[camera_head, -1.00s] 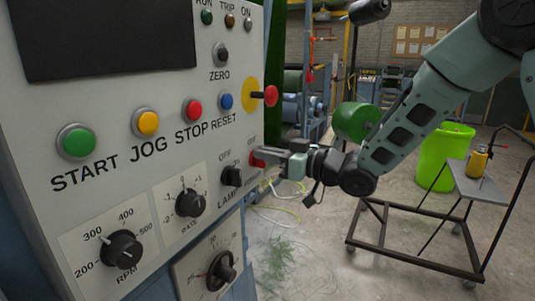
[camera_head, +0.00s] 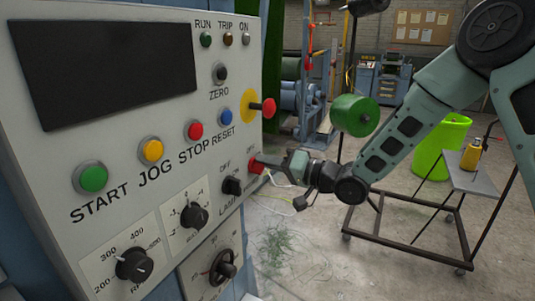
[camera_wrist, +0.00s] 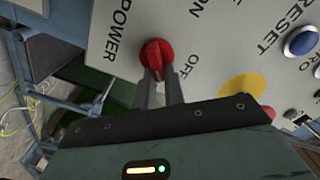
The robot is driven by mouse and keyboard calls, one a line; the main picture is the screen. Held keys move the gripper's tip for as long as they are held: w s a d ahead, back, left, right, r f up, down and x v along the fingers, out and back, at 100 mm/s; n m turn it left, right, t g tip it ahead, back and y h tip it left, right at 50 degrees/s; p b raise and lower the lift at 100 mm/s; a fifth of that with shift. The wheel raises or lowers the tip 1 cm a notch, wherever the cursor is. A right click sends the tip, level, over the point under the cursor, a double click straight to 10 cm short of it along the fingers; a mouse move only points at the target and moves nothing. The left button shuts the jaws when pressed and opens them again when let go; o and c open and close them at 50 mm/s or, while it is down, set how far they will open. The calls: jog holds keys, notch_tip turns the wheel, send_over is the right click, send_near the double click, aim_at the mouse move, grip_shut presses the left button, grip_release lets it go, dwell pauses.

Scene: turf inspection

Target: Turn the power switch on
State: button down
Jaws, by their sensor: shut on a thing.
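The power switch is a red rotary knob on the grey control panel (camera_head: 100,120). In the wrist view the red knob (camera_wrist: 157,52) stands between the POWER label on the left and the ON and OFF labels on the right. My gripper (camera_wrist: 160,75) is shut on the knob, with a finger on each side of its grip. In the head view the red knob (camera_head: 254,166) shows at the panel's right edge, partly hidden by my gripper (camera_head: 263,162), which reaches in from the right. I cannot tell exactly which label the knob points to.
A red mushroom button (camera_head: 269,107) on a yellow disc sticks out just above my gripper. The black lamp switch (camera_head: 231,186) sits close below left. A wheeled cart (camera_head: 400,240) and a green bin (camera_head: 440,148) stand at the right. Cables lie on the floor.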

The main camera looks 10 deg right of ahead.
jog(key=shift+w+d+f+m+p, duration=0.15)
jog(key=shift+m+p, duration=0.5)
jog(key=shift+m, duration=0.6)
jog(key=shift+f+m+p, duration=0.2)
jog(key=shift+m+p, duration=0.5)
jog(key=shift+m, duration=0.6)
jog(key=shift+w+d+f+m+p, duration=0.15)
jog(key=shift+m+p, duration=0.5)
jog(key=shift+m, duration=0.6)
jog(key=shift+s+a+f, duration=0.1)
jog(key=shift+a, duration=0.05)
jog(key=c, duration=1.5)
grip_release()
jog(key=b+v, duration=0.5)
jog(key=v, duration=1.2)
jog(key=shift+s, duration=0.2)
